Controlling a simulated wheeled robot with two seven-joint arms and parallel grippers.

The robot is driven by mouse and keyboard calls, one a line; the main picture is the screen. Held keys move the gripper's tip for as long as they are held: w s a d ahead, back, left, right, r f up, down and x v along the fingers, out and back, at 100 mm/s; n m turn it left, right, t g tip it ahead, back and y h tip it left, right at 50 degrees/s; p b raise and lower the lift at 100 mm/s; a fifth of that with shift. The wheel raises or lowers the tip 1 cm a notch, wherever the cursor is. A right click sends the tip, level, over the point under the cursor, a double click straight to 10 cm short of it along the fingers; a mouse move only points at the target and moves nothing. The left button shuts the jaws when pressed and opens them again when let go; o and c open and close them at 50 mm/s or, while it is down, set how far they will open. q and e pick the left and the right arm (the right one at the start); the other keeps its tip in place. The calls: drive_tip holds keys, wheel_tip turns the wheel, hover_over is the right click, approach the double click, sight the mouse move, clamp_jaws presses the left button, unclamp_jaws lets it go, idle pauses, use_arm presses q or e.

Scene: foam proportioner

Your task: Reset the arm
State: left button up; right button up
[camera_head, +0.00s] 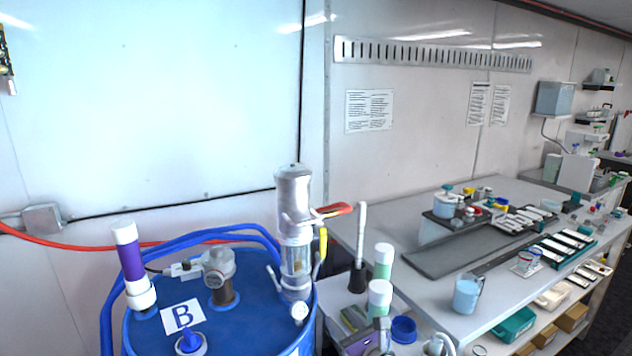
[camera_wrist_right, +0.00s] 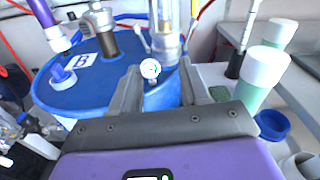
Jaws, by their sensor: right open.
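My right gripper (camera_wrist_right: 160,82) shows in the right wrist view with its two grey fingers apart and nothing between them. Its purple body fills the bottom of that view. The fingers point toward the front of a blue drum (camera_wrist_right: 85,88) and a small round gauge (camera_wrist_right: 150,68), which shows beyond the fingertips. In the head view, the drum (camera_head: 255,338) stands at the bottom, and only a small part of the right gripper seems to show at the bottom edge. My left gripper is in neither view.
A clear and metal proportioner (camera_head: 296,230) with red and yellow handles stands on the drum, beside a purple cylinder (camera_head: 130,252). Green-and-white bottles (camera_head: 380,299) and a blue cap (camera_head: 403,329) are close on the right. A white lab bench (camera_head: 430,290) extends right.

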drive_tip(key=s+a+f+n+g, duration=0.15)
drive_tip(key=f+n, duration=0.25)
drive_tip(key=f, duration=0.4)
drive_tip(key=s+f+n+g+h, duration=0.1)
drive_tip(key=s+f+n+g, duration=0.2)
drive_tip(key=f, duration=0.5)
drive_tip(key=s+a+f+n+g, duration=0.15)
drive_tip(key=f+n, duration=0.25)
drive_tip(key=f, duration=0.4)
drive_tip(key=s+d+f+n+g+h, duration=0.1)
drive_tip(key=s+d+f+n+g, duration=0.2)
drive_tip(key=s+f+n, duration=0.5)
drive_tip(key=s+d+f+n+g+h, duration=0.2)
drive_tip(key=s+f+n+g, duration=0.4)
drive_tip(key=s+f, duration=0.4)
drive_tip(key=s+d+n, duration=0.1)
drive_tip(key=s, duration=0.3)
drive_tip(key=shift+s+d+f+n, duration=0.15)
drive_tip(key=shift+d+f+n, duration=0.1)
drive_tip(key=shift+f+n, duration=0.15)
